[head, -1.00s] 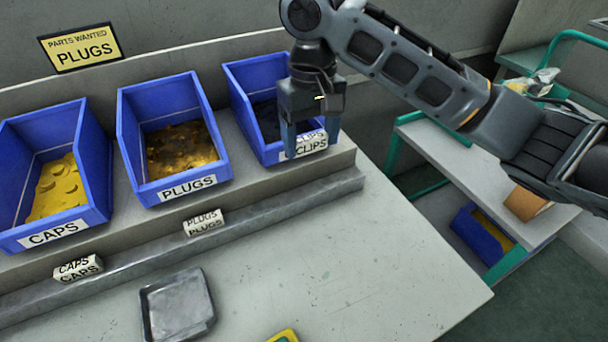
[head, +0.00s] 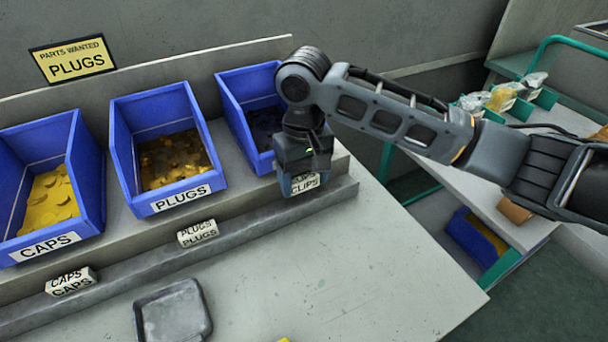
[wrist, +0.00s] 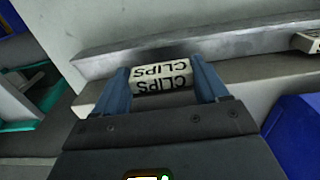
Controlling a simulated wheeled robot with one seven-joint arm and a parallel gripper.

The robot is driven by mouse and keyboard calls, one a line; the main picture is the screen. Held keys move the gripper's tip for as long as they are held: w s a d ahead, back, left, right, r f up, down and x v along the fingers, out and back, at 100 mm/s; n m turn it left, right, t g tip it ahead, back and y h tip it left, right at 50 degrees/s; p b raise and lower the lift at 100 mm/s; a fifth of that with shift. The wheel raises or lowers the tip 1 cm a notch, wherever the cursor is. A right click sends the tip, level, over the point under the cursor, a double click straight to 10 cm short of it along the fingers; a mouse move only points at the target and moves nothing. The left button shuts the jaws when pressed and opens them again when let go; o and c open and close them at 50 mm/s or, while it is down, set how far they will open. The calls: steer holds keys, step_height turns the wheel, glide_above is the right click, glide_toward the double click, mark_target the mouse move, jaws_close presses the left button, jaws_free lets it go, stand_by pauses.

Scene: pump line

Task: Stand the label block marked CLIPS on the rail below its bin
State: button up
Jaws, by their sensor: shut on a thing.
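My gripper (head: 300,187) is shut on the CLIPS label block (head: 305,184). In the wrist view the white block (wrist: 162,78) sits between the two blue fingers, its black lettering on two faces. The third blue bin (head: 232,105), holding dark parts, is behind my gripper, which hides its front label. The grey rail (head: 270,218) runs along the front of the bin shelf. The block appears over or close to the rail's right end; I cannot tell whether it touches.
The PLUGS block (head: 198,233) and CAPS block (head: 71,281) stand on the rail below the PLUGS bin (head: 180,201) and CAPS bin (head: 85,215). A grey tray (head: 174,312) lies on the bench. A PLUGS sign (head: 73,60) is behind.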

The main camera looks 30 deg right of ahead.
mark_target(304, 180)
steer(key=shift+f, duration=0.5)
steer(key=o, duration=1.1)
steer(key=shift+s+f, duration=0.1)
steer(key=shift+s, duration=0.05)
step_height(304, 180, up, 14)
steer(key=shift+f+p, duration=0.25)
steer(key=shift+p, duration=0.05)
